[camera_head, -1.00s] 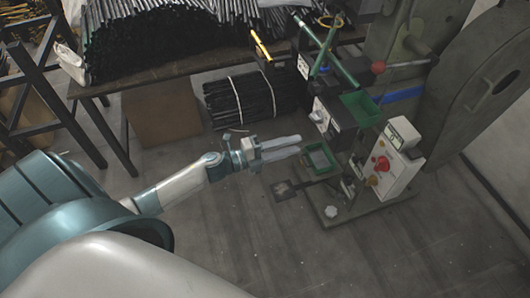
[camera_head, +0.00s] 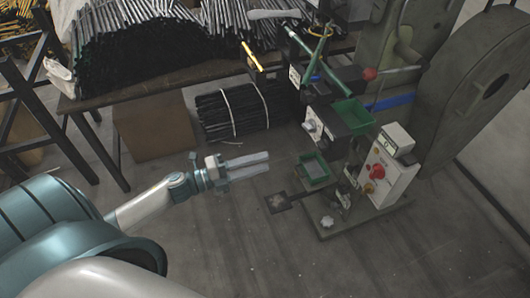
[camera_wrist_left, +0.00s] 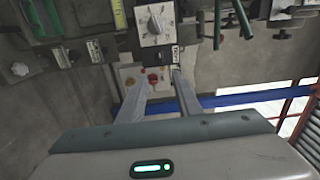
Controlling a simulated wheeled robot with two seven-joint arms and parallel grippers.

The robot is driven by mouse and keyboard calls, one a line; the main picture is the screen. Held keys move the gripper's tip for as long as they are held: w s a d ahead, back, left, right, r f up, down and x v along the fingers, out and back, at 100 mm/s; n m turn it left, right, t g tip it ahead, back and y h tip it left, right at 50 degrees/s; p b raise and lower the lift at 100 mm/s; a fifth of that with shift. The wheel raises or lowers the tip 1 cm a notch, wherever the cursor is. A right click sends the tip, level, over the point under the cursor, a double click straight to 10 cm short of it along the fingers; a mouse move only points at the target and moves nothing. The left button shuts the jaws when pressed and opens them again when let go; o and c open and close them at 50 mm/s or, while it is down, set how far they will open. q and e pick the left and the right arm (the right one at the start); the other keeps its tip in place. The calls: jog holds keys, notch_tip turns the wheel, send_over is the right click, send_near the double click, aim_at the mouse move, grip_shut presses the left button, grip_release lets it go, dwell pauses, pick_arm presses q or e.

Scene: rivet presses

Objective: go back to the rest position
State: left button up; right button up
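My left gripper (camera_head: 266,165) reaches in from the left in the head view, over the open floor and to the left of the rivet press (camera_head: 437,85). Its two pale fingers are apart with nothing between them. The left wrist view shows the same two fingers (camera_wrist_left: 162,80) spread, with the press's dial box (camera_wrist_left: 156,24) beyond them. The gripper touches nothing that I can see. My right gripper shows in neither view.
The press's white control box (camera_head: 385,172) has a red button. A green tray (camera_head: 315,170) and a pedal (camera_head: 277,202) sit at its front. A table (camera_head: 155,80) holds many dark rods at the back left, with a rod bundle (camera_head: 230,112) under it. The front floor is clear.

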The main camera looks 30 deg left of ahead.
pick_arm(q)
jog(key=shift+f, duration=0.15)
jog(key=s+f+n+g+y, duration=0.1)
jog(key=s+f+n+y, duration=0.15)
jog(key=f+n, duration=0.45)
jog(key=s+f+n+y, duration=0.2)
jog(key=f+n+y, duration=0.2)
jog(key=f, duration=0.7)
jog(key=s+f+n+g+y, duration=0.1)
jog(key=s+f+n+y, duration=0.3)
jog(key=f, duration=0.6)
jog(key=s+d+f+n+g, duration=0.6)
jog(key=s+d+f+n, duration=0.2)
jog(key=s+d+f, duration=0.4)
jog(key=s+f+h, duration=0.1)
jog(key=s+f, duration=0.2)
jog(key=f, duration=0.1)
jog(key=shift+d+f, duration=0.25)
jog(key=shift+d, duration=0.05)
